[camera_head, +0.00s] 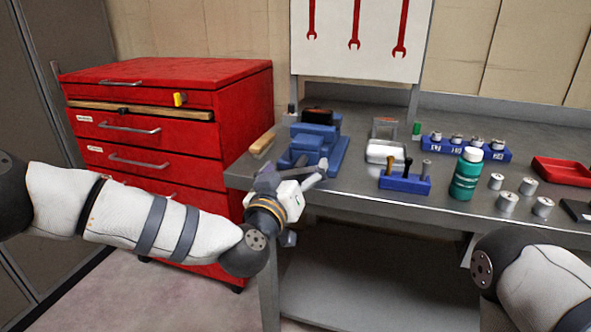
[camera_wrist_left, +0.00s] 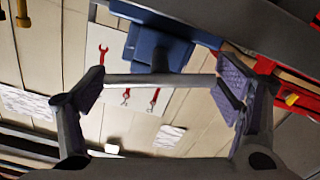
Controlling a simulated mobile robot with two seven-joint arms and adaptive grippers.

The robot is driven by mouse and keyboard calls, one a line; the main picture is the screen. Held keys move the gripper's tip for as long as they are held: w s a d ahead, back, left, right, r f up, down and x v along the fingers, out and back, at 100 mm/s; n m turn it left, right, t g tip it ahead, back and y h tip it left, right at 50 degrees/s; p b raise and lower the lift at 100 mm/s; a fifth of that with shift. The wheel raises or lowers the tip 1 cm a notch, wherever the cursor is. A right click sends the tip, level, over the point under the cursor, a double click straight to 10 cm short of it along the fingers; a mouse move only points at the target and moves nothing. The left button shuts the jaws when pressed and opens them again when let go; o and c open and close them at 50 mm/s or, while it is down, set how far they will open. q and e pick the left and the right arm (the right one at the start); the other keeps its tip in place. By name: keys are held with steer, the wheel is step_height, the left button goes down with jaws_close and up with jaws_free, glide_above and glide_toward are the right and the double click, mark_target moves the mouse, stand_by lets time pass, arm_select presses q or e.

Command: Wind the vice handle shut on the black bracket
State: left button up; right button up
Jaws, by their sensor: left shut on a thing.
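The blue vice (camera_head: 325,142) stands at the left end of the grey workbench. A dark block, which looks like the black bracket (camera_head: 317,115), sits at the top of the vice; I cannot tell whether the jaws touch it. My left gripper (camera_head: 292,173) is in front of the vice at the bench's front edge. In the left wrist view, a grey bar, the vice handle (camera_wrist_left: 160,80), spans between the two fingers, with the blue vice body (camera_wrist_left: 158,47) behind it. The fingers are shut on the handle's ends. My right gripper is out of view; only part of its arm shows.
A red drawer cabinet (camera_head: 165,130) stands left of the workbench (camera_head: 400,200). Right of the vice are a metal tin (camera_head: 386,151), a blue tool holder (camera_head: 404,184), a green bottle (camera_head: 466,175), several metal cylinders and a red tray (camera_head: 563,170). A wooden-handled brush (camera_head: 262,143) lies left of the vice.

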arm_select(q)
steer(key=n, duration=0.4)
steer(key=shift+n, duration=0.3)
steer(key=n, duration=0.4)
steer(key=shift+f+n, duration=0.15)
steer(key=shift+n, duration=0.15)
steer(key=n+b, duration=0.1)
steer(key=n, duration=0.3)
steer(key=shift+f+n, duration=0.1)
steer(key=shift+n, duration=0.2)
steer(key=shift+n+b, duration=0.7)
steer(key=shift+n, duration=1.5)
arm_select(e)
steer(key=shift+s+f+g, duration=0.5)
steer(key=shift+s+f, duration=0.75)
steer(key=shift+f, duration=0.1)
arm_select(q)
steer(key=o, duration=1.1)
steer(key=shift+c, duration=0.2)
